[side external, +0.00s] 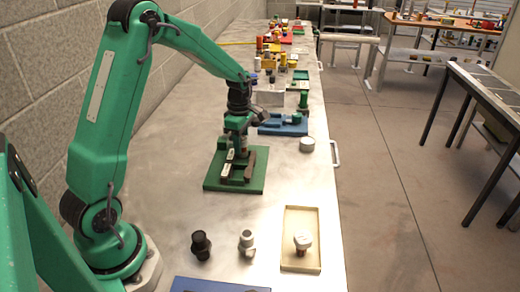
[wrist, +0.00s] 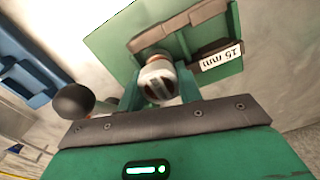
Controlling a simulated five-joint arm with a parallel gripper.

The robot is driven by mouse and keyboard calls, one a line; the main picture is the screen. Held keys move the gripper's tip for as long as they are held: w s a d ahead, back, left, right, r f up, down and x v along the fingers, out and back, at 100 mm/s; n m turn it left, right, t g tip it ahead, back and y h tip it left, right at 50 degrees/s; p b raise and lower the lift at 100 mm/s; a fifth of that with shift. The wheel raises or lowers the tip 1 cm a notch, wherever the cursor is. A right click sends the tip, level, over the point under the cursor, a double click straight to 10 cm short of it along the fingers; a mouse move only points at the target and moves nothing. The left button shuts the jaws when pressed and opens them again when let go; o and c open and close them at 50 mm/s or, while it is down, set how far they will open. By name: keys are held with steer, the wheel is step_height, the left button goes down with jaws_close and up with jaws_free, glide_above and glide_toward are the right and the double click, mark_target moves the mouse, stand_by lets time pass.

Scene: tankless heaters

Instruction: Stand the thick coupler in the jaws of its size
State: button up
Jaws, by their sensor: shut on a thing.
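My gripper (side external: 238,140) is over the green board (side external: 211,180) in the side view. In the wrist view, its green fingers (wrist: 160,88) are shut on a coupler (wrist: 157,72) with a pale, round, slotted end and an orange-brown edge. The coupler is largely hidden in the side view. The dark brown jaws (side external: 239,172) stand on the board below my gripper. In the wrist view, the brown jaws (wrist: 182,30) show beyond the coupler, with a "15 mm" label beside them. Whether the coupler touches the jaws cannot be told.
A black fitting (side external: 201,246) and a grey fitting (side external: 246,243) stand nearer on the bench. A beige tray (side external: 288,264) holds a pale-topped piece (side external: 302,242). A blue fixture (side external: 283,128) and a white round thing (side external: 307,144) lie beyond the board. Bare bench lies right of the board.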

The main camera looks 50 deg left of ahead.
steer(key=shift+f, duration=1.1)
steer(key=shift+f, duration=0.15)
steer(key=o, duration=1.2)
step_height(320, 180, up, 12)
steer(key=shift+r, duration=0.15)
steer(key=shift+d+r, duration=0.1)
